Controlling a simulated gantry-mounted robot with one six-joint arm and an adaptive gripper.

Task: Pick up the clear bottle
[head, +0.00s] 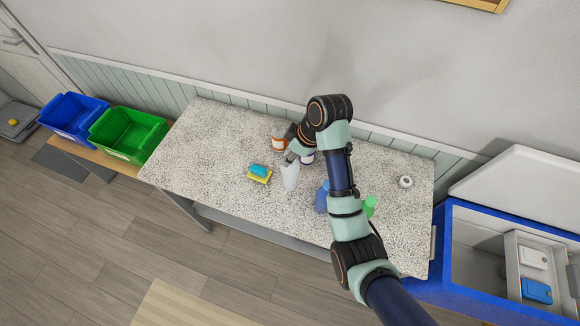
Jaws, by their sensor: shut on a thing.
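A pale, see-through bottle (290,178), which looks like the clear bottle, is at the middle of the speckled table (215,140). My gripper (291,158) reaches down at its upper end and is shut on it. The fingers are small here and partly hidden by my wrist. I cannot tell whether the bottle's base touches the table.
An orange-and-white container (279,139) and a purple-labelled one (307,159) stand close to my gripper. A blue-and-yellow sponge (259,173) lies left. Blue (322,197) and green (370,206) bottles are near my arm. A white roll (405,182) lies right. The table's left part is clear.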

